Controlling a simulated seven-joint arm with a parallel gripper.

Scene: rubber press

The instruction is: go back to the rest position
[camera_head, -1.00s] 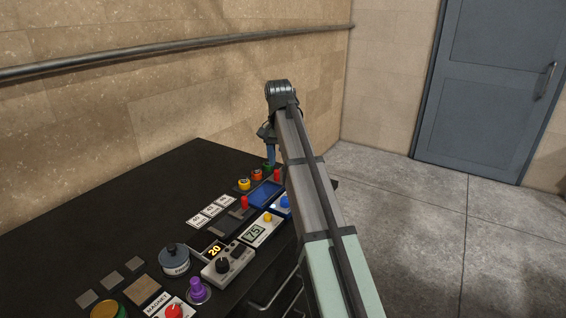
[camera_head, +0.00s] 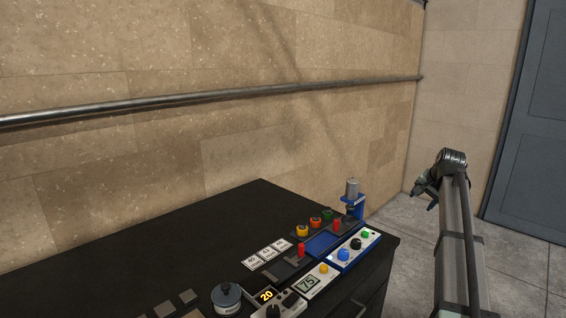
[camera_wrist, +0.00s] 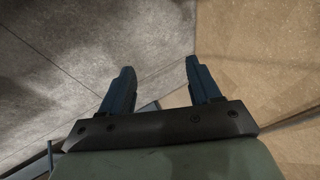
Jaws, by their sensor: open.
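My gripper (camera_wrist: 158,78) is open and empty in the wrist view, its two blue fingers apart over bare floor and wall. In the head view my gripper (camera_head: 428,197) hangs at the far end of my arm, right of the black bench (camera_head: 200,235) and clear of it. A blue stand with a grey cylinder (camera_head: 352,195) is upright at the bench's far right corner. A white and blue panel with several buttons (camera_head: 354,250) lies near the right edge.
A pipe rail (camera_head: 220,96) runs along the wall. Floor (camera_head: 400,222) between bench and door (camera_head: 535,130) is open.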

